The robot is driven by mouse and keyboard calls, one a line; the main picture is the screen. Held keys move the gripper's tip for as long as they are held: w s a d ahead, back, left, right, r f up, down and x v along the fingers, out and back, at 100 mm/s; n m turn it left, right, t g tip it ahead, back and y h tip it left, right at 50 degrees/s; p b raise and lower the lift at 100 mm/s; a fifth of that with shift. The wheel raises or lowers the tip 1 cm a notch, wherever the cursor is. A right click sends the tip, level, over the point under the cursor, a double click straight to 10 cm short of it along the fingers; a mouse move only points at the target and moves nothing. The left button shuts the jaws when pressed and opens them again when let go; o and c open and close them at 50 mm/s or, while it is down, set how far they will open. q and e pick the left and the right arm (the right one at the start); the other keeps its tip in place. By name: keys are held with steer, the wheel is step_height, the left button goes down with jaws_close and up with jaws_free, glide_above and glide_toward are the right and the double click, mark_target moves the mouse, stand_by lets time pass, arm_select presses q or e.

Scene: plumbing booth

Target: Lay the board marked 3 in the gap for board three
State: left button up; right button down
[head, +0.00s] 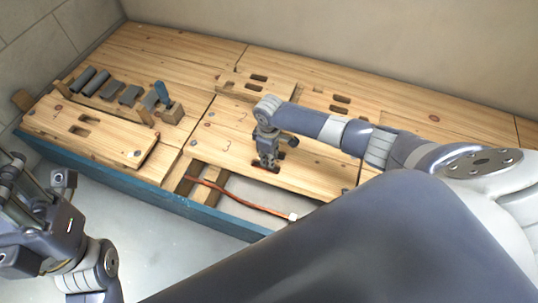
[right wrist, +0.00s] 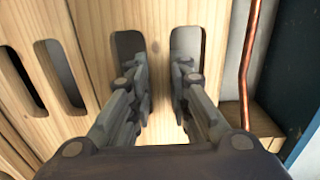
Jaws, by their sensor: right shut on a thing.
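My right gripper (head: 265,165) is shut on a pale wooden board (head: 225,140) in the head view. In the right wrist view, my right gripper's fingers (right wrist: 160,95) reach into two oval slots and pinch the wood bar (right wrist: 156,25) between them. The board's marking is too small to read. It lies flat, or nearly so, behind an open gap (head: 240,190); I cannot tell if it is lifted. The gap shows cross-timbers and an orange-brown pipe (head: 240,197). My left gripper is partly in view at the lower left, its fingertips unclear, away from the boards.
Another slotted board (head: 110,138) lies at the left. A blue edge (head: 130,180) runs along the front. Walls stand behind and left.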

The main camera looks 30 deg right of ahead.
steer(key=shift+w+f, duration=0.1)
steer(key=c, duration=1.4)
jaws_free()
steer(key=shift+f, duration=0.1)
